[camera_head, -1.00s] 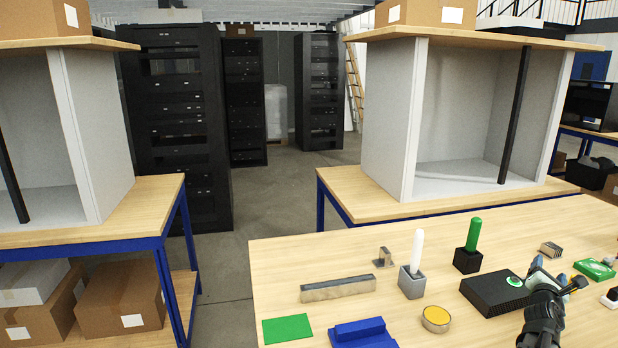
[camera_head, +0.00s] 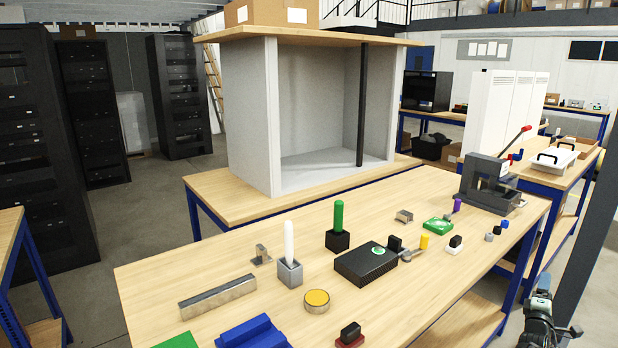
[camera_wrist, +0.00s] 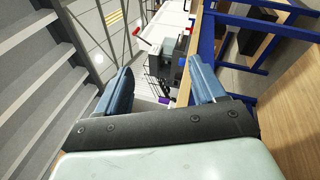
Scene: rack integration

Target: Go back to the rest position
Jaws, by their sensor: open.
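My gripper (camera_wrist: 160,90) shows in the wrist view with its two blue fingers spread apart and nothing between them. In the head view my gripper and wrist (camera_head: 541,300) are at the lower right, off the table's right front edge and beside a dark upright post. The gripper's fingertips are hard to make out there. The workbench (camera_head: 420,285) stands to the left of the arm, with a gap of floor between them.
The bench holds a black perforated box (camera_head: 366,264), a green peg (camera_head: 339,218), a white peg (camera_head: 289,245), a metal bar (camera_head: 217,296) and a blue block (camera_head: 252,333). A press with a red-handled lever (camera_head: 490,182) stands at its far right end. A dark post (camera_head: 592,240) rises beside my arm.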

